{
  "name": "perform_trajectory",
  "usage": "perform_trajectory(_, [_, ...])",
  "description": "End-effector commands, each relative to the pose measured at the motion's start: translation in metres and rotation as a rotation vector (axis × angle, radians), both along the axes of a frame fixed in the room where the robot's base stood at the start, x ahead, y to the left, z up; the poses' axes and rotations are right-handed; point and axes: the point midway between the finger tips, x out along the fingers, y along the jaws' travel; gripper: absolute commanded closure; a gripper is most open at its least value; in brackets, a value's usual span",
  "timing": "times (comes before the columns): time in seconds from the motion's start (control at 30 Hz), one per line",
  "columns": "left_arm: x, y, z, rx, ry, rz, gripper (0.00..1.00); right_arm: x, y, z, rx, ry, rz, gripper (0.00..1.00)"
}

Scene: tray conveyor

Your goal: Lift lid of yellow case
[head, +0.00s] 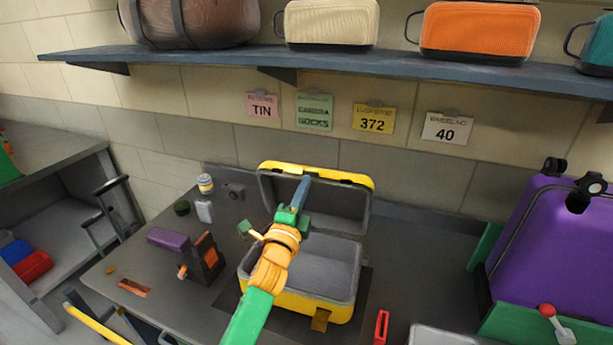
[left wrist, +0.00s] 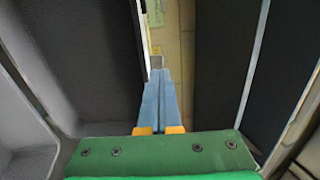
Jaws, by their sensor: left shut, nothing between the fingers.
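The yellow case (head: 298,303) stands open on the grey table, its grey inside showing empty where visible. Its lid (head: 352,179) stands raised at the back, roughly upright. My left gripper (head: 303,181) is in front of the lid, its blue fingers pointing up near the lid's top edge. In the left wrist view, the fingers (left wrist: 158,100) are shut together with nothing between them, beside the dark lid lining. Whether they touch the lid is unclear. My left arm hides part of the case. My right gripper is not in view.
On the table left of the case are a black-and-orange box (head: 207,258), a purple block (head: 168,239) and small jars (head: 205,184). A purple suitcase (head: 553,245) stands at the right. A shelf (head: 330,59) with bags runs above the lid.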

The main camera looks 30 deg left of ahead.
Motion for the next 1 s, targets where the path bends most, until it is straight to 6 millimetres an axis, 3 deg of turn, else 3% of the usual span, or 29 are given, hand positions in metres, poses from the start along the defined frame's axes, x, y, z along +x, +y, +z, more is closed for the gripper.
perform_trajectory(0.2, [0.016, 0.005, 0.005, 0.000, 0.000, 0.001, 1.00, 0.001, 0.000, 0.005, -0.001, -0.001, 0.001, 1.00])
perform_trajectory(0.67, [0.021, 0.006, 0.005, 0.000, 0.000, 0.000, 1.00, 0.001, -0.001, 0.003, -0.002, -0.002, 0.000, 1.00])
perform_trajectory(1.0, [0.052, 0.016, 0.014, 0.001, -0.001, 0.001, 1.00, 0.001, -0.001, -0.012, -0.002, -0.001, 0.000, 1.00])
